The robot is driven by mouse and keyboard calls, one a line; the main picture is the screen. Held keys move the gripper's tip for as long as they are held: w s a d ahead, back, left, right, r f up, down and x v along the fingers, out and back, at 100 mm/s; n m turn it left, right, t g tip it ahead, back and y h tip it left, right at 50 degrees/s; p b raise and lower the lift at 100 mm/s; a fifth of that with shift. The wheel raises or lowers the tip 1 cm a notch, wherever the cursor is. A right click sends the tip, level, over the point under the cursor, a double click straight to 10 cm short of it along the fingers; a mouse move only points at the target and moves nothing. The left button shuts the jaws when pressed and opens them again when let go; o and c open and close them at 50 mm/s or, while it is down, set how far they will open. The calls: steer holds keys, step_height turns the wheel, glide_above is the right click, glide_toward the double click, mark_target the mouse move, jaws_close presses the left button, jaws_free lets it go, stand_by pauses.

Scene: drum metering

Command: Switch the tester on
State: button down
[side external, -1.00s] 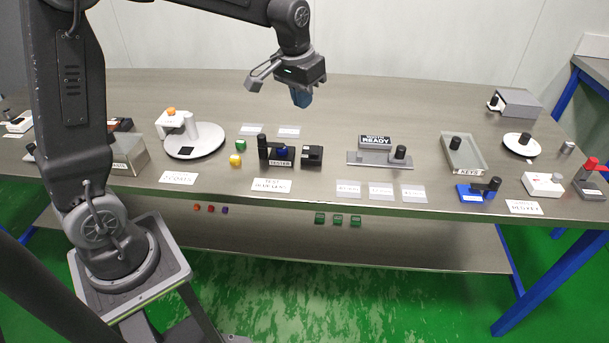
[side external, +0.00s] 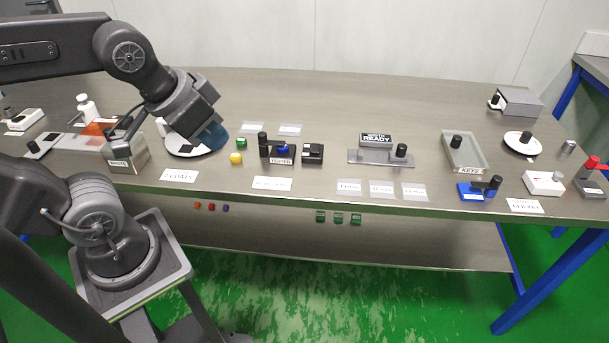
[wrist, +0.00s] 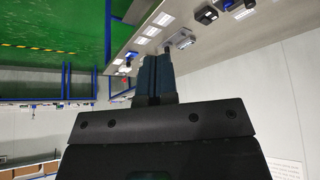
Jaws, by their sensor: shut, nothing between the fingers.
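The tester (side external: 281,161) stands mid-bench, a dark unit with a label on its front. It has a black knob (side external: 262,139) at its left and a blue part (side external: 283,149) beside it. A dark box (side external: 312,152) with a pale patch on top stands just to its right. My gripper (side external: 213,138) is left of the tester in the side view, apart from it, with blue fingers tilted down. In the wrist view the two blue fingers (wrist: 153,75) lie together with nothing between them. I cannot make out the tester's switch position.
A green cube (side external: 241,142) and a yellow ball (side external: 236,158) lie between my gripper and the tester. A round white dish (side external: 183,156) is partly hidden by my gripper.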

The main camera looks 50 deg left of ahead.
steer(key=shift+w, duration=0.1)
steer(key=w+a+r+n+g, duration=0.1)
steer(key=w+a+r+n, duration=0.15)
steer(key=w+n, duration=0.45)
steer(key=n+g, duration=0.5)
steer(key=n, duration=1.5)
glide_above(316, 145)
step_height(316, 145, down, 13)
steer(key=shift+a, duration=0.1)
step_height(316, 145, down, 14)
steer(key=shift+r, duration=0.1)
